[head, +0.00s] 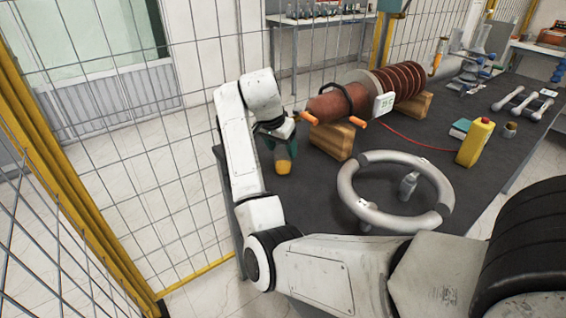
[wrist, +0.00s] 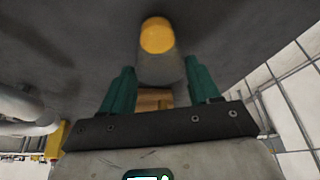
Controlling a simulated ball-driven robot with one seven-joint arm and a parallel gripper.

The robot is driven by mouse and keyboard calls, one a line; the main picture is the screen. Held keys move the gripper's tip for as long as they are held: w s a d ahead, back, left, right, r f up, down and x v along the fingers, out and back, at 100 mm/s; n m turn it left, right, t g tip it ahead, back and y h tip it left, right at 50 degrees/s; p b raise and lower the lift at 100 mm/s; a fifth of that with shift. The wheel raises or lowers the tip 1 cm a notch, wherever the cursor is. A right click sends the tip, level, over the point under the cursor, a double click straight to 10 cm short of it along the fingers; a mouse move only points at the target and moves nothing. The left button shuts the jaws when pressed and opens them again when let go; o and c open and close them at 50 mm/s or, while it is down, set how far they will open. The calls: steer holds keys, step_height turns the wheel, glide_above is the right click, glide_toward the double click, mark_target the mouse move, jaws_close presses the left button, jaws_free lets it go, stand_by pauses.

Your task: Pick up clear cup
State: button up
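A greyish cup-like thing with a yellow-orange end (head: 284,166) is at the near left part of the dark table; it seems to be the clear cup. It also shows in the wrist view (wrist: 160,66), centred, with its yellow end farthest from the palm. My gripper (head: 281,147) is right at it, with teal fingers on either side. In the wrist view my gripper's fingertips (wrist: 159,72) line up with both sides of the cup. I cannot tell whether they press on it, or whether the cup rests on the table.
A red-brown bushing (head: 335,104) lies on wooden blocks (head: 333,139) just right of my gripper. A grey ring (head: 358,208), a yellow bottle (head: 475,143) and a red cable are farther right. A wire fence (head: 150,150) stands close behind and left of the table.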

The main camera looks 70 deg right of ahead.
steer(key=c, duration=0.9)
